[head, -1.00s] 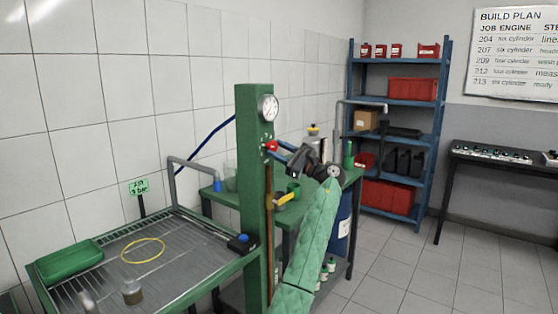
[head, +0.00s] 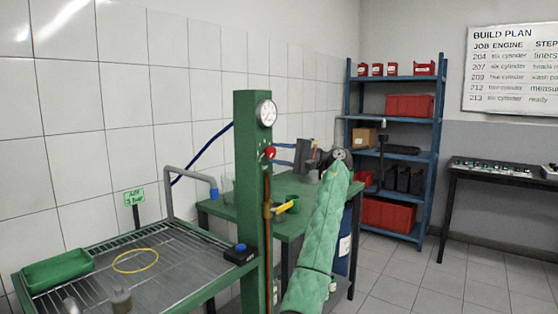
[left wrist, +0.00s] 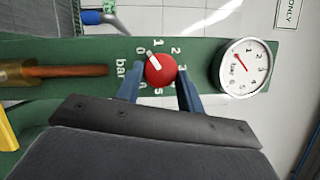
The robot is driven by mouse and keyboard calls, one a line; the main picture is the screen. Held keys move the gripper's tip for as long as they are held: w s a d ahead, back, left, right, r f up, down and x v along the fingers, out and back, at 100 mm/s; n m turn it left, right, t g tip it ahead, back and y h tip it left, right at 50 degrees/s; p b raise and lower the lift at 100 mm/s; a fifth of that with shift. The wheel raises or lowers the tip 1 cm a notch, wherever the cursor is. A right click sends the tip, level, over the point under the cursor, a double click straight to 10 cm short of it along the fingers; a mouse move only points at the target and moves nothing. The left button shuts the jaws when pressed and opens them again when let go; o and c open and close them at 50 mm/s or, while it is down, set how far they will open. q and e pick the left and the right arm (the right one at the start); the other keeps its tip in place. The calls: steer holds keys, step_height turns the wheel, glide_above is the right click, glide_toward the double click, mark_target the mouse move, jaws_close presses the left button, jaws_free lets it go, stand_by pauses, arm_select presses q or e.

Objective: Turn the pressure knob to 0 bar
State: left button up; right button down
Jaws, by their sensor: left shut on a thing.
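The red pressure knob (left wrist: 160,69) sits on the green post (head: 253,190), ringed by white numbers and the word bar. Its white pointer aims up-left in the left wrist view, between the 0 and 1 marks. The knob also shows in the head view (head: 270,153). My left gripper (left wrist: 161,74) is shut on the knob, with one blue finger on each side. It reaches the post from the right in the head view (head: 278,154). The round gauge (left wrist: 245,68) is beside the knob, its red needle pointing up-left; its exact reading is unclear. My right gripper is out of view.
A copper-coloured pipe with a yellow-handled valve (head: 288,205) runs down the post below the knob. A wash tray (head: 190,270) stands at the left, with a green sign (head: 134,198) behind it. A green bench (head: 300,222) is behind my arm.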

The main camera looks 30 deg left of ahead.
arm_select(q)
steer(key=shift+r+n+h, duration=0.1)
steer(key=shift+n+h, duration=0.3)
steer(key=shift+n, duration=0.7)
steer(key=shift+b, duration=0.3)
steer(key=o, duration=1)
steer(key=v, duration=0.7)
steer(key=shift+w+d, duration=0.15)
steer(key=shift+d, duration=0.25)
